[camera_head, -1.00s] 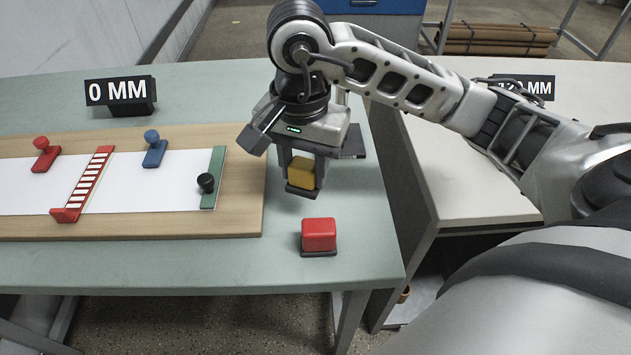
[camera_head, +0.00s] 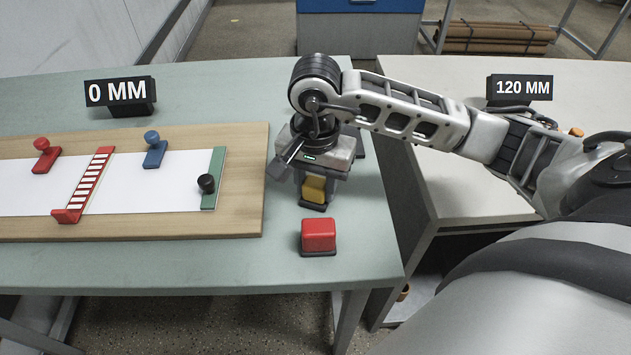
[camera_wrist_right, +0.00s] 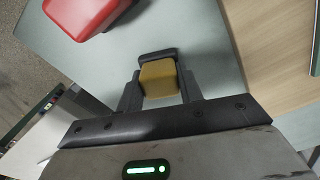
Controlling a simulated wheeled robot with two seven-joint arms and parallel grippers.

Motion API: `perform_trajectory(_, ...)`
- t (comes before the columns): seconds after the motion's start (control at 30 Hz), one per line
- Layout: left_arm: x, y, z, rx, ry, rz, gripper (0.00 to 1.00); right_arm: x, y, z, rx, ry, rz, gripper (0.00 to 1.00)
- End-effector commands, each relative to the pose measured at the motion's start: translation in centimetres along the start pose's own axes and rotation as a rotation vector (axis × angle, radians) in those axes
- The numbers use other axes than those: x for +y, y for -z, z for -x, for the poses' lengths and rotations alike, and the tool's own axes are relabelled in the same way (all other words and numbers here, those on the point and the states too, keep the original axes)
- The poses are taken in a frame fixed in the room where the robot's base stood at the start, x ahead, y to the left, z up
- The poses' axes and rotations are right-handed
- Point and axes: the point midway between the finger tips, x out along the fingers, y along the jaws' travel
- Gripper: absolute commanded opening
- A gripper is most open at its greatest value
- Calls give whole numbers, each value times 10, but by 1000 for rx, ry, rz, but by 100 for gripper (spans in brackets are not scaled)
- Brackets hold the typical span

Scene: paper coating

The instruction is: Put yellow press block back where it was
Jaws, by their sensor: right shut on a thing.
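The yellow press block (camera_head: 314,188) has a dark base and is between the fingers of my right gripper (camera_head: 315,196). The gripper is shut on it. The block is upright, at or just above the green table (camera_head: 200,270), behind the red block; I cannot tell whether its base touches. In the right wrist view the yellow block (camera_wrist_right: 159,80) sits between the two dark fingers (camera_wrist_right: 160,98). My left gripper is not in view.
A red block (camera_head: 319,236) on a dark base stands just in front. To the left is a wooden board (camera_head: 240,190) with white paper, red and blue clamps, a striped red strip and a green bar. Signs read 0 MM (camera_head: 119,93) and 120 MM (camera_head: 519,88).

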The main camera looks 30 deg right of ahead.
Motion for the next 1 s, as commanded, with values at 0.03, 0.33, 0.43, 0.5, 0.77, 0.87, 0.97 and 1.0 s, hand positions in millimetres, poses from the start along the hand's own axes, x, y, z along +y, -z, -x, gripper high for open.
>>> perform_trajectory(0.03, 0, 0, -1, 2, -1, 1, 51, 0, 0, -2, 1, 1, 0, 42)
perform_trajectory(0.33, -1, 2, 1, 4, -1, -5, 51, 0, 0, -1, 0, 0, 0, 58)
perform_trajectory(0.43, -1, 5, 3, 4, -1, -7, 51, 0, 0, 2, -1, 0, 0, 58)
perform_trajectory(0.5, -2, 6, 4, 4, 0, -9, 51, 0, 0, 7, 0, 2, 0, 58)
perform_trajectory(0.77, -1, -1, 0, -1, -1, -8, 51, -2, 1, 58, 5, 9, 1, 58)
perform_trajectory(0.87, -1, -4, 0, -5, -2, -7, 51, -1, 1, 80, 5, 6, 1, 58)
perform_trajectory(0.97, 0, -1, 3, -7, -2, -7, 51, -1, 1, 101, 5, 5, 0, 58)
perform_trajectory(1.0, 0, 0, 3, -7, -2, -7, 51, 0, 1, 107, 5, 3, 0, 58)
